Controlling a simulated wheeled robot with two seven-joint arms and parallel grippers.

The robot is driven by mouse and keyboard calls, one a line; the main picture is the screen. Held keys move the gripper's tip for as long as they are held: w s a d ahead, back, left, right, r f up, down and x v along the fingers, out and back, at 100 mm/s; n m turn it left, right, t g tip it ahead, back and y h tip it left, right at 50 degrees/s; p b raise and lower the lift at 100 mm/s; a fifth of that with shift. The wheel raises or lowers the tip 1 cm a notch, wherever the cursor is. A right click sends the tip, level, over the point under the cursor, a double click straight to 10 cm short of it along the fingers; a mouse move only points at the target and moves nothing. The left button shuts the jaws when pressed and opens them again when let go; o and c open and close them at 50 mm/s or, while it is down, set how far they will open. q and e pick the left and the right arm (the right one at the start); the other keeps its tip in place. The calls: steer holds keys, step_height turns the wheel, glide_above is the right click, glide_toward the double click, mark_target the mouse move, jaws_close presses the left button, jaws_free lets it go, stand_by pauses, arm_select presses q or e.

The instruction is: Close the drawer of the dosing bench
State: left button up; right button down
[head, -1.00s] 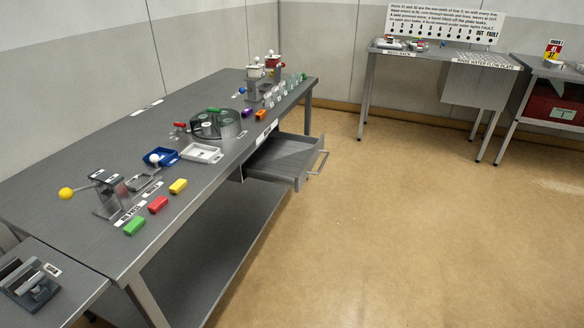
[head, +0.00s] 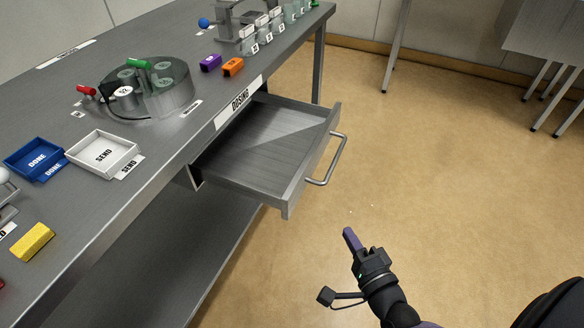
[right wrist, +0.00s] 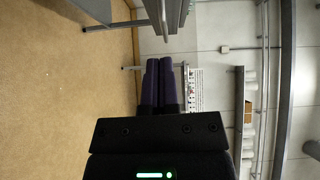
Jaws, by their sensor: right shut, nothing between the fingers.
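The dosing bench (head: 150,190) stands on the left in the head view, with a "DOSING" label on its front edge. Its grey drawer (head: 262,160) is pulled out and looks empty. The drawer's bar handle (head: 330,162) is on its outer front. My right gripper (head: 350,238) is in front of the drawer, low and to the right of it, apart from the handle. It is shut and empty; its purple fingers lie together in the right wrist view (right wrist: 159,85). My left gripper is out of view.
On the bench top are a round carousel (head: 147,88), a white "SEND" tray (head: 103,153), a blue "DONE" tray (head: 36,158) and purple, orange and yellow blocks. A lower shelf (head: 190,270) runs under the bench. The brown floor right of the drawer is clear.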

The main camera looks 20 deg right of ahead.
steer(key=w, duration=0.1)
steer(key=b, duration=0.3)
glide_toward(304, 180)
steer(key=w+d, duration=0.3)
steer(key=shift+d+f, duration=0.1)
steer(key=shift+f, duration=0.25)
steer(key=w+a, duration=0.2)
steer(key=w, duration=0.1)
steer(key=shift+r, duration=0.1)
steer(key=shift+w+a, duration=0.25)
steer(key=shift+a, duration=0.05)
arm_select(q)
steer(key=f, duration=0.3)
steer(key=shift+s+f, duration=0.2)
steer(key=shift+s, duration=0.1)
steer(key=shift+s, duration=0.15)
